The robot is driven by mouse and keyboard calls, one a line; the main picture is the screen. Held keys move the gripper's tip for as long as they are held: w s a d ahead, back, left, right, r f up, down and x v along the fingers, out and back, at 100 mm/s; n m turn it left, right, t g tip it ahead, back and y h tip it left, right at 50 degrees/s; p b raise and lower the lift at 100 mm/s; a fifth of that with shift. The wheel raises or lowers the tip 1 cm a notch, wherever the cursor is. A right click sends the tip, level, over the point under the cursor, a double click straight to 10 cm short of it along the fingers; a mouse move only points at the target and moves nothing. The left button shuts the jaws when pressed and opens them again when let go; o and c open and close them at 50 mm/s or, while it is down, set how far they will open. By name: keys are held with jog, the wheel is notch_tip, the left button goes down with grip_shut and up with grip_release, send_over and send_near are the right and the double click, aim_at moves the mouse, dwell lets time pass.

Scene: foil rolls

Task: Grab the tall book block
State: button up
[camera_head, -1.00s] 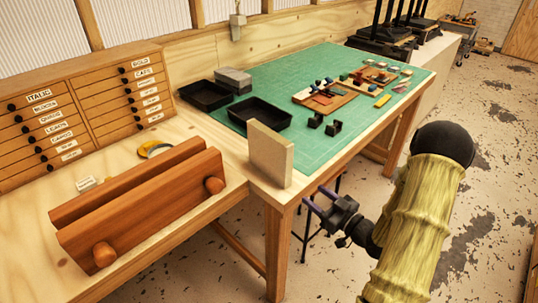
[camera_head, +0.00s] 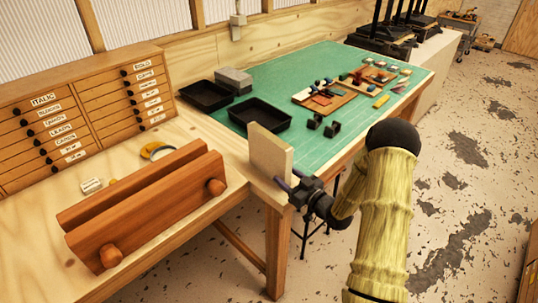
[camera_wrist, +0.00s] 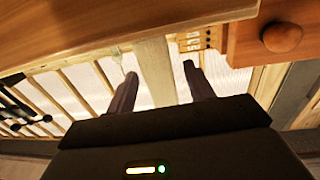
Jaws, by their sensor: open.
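The tall book block (camera_head: 266,150) is a pale beige slab standing upright at the near corner of the bench, beside the green mat. My gripper (camera_head: 289,183) is at the block's right side, low near the bench edge, and partly overlaps it in the head view. In the wrist view, the block (camera_wrist: 156,72) appears as a narrow pale upright between the two dark fingers of my gripper (camera_wrist: 159,70). The fingers are apart, with a gap visible on each side of the block. Whether the fingertips reach past its near edge is hard to tell.
A wooden press (camera_head: 150,205) with round knobs lies left of the block; it also shows in the wrist view (camera_wrist: 283,38). Black trays (camera_head: 259,116) sit on the green mat (camera_head: 310,75) behind. A labelled drawer cabinet (camera_head: 85,108) stands at the back left.

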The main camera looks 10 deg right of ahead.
aim_at(277, 168)
jog(key=shift+w+a+r, duration=0.1)
jog(key=shift+w+a, duration=0.05)
jog(key=shift+w, duration=0.05)
jog(key=p+x, duration=0.2)
jog(key=x, duration=0.2)
jog(key=shift+w+a+r+p, duration=0.1)
jog(key=shift+w+a+p, duration=0.05)
jog(key=shift+w+p, duration=0.15)
grip_shut()
dwell(0.4)
